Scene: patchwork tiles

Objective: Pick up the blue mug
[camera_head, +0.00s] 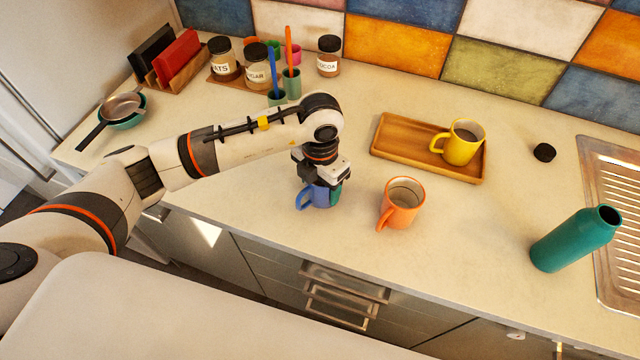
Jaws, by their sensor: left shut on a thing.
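The blue mug (315,196) is on or just above the counter near its front edge, with its handle toward the left. I cannot tell whether its base touches the counter. My left gripper (322,183) comes down on it from above and is shut on it. The gripper hides the mug's rim and much of its top. A bit of green shows at the mug's right side. My right gripper is not in view.
An orange mug (402,203) stands close to the right. A yellow mug (463,144) sits on a wooden tray (400,139) behind it. A teal bottle (572,240), a black cap (544,152) and the sink drainer (612,170) are at the right. Jars (258,68) stand at the back.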

